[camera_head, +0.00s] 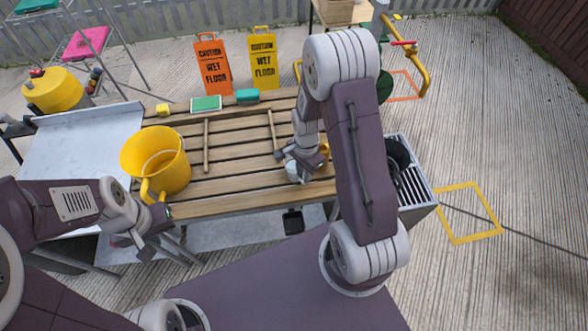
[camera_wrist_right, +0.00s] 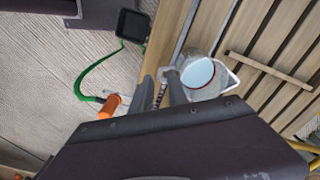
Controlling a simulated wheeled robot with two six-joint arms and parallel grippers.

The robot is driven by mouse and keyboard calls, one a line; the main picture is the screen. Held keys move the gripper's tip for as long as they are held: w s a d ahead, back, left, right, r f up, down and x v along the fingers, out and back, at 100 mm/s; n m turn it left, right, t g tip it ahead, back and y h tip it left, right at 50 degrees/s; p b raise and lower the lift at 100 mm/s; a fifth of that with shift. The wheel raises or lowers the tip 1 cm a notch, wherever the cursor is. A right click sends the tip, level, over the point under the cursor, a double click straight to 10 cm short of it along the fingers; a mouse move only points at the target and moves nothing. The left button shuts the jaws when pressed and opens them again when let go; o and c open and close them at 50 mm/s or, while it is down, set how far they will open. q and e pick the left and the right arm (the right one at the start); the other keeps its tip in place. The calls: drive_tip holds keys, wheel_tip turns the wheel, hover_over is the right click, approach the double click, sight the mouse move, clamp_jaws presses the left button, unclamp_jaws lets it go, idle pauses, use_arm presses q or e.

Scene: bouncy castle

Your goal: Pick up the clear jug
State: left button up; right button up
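In the head view the clear jug (camera_head: 305,166) is partly hidden behind my right gripper (camera_head: 281,157). In the wrist view the fingers of my right gripper (camera_wrist_right: 161,84) are apart, just left of the jug; whether one touches it, I cannot tell. My left gripper (camera_head: 176,238) is open and empty, in front of the table below the yellow bucket.
The wooden table (camera_head: 240,180) holds a large yellow bucket (camera_head: 158,170), two wooden sticks, sponges and a green scrubber. An orange wet floor sign (camera_head: 213,65) and a yellow one (camera_head: 263,58) stand behind. A grey grated unit (camera_head: 417,190) stands right of the table.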

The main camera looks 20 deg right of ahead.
drive_tip(key=f, duration=0.5)
drive_tip(key=shift+d, duration=0.25)
drive_tip(key=shift+w+f, duration=0.1)
drive_tip(key=shift+f, duration=0.15)
clamp_jaws()
idle(0.9)
